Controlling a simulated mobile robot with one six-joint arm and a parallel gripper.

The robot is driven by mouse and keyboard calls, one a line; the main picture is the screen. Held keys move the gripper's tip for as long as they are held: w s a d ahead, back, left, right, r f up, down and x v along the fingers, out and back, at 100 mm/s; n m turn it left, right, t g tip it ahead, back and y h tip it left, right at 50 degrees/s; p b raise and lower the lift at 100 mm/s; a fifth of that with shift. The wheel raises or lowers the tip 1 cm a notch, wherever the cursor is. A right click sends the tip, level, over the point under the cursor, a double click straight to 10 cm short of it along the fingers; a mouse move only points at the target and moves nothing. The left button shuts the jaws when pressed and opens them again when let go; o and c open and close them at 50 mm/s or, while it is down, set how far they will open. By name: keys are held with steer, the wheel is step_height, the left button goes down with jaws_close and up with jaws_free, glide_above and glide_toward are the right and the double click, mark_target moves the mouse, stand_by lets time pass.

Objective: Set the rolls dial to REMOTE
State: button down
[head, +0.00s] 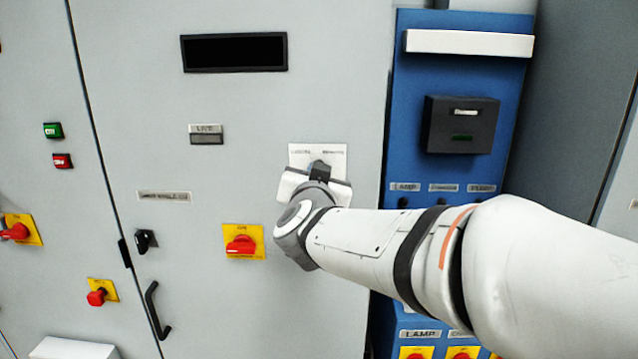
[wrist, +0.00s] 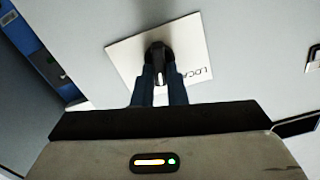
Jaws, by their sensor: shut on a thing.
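The rolls dial is a black knob (wrist: 158,62) with a pale pointer line, on a white label plate (wrist: 125,55). In the wrist view the letters "LOCA" show at the plate's right, upside down. In the head view the plate (head: 300,152) is on the grey cabinet door, with small words at its upper left and right; my gripper hides the knob there. My gripper (wrist: 160,82) has its two dark fingers on either side of the knob, shut on it. It also shows in the head view (head: 320,170) at the plate. The pointer's exact setting is hard to tell.
A red rotary switch on a yellow plate (head: 241,243) is left of my gripper. A black keyed switch (head: 146,240) and door handle (head: 156,308) are farther left. A blue panel (head: 408,80) with a black box (head: 460,125) stands at the right, partly behind my arm.

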steer(key=shift+d+f+m+b, duration=0.1)
steer(key=shift+m+b, duration=0.55)
steer(key=shift+m, duration=0.95)
steer(key=c, duration=1.5)
jaws_free()
steer(key=shift+o, duration=0.2)
steer(key=shift+s, duration=0.1)
steer(key=s, duration=0.7)
steer(key=shift+s, duration=0.3)
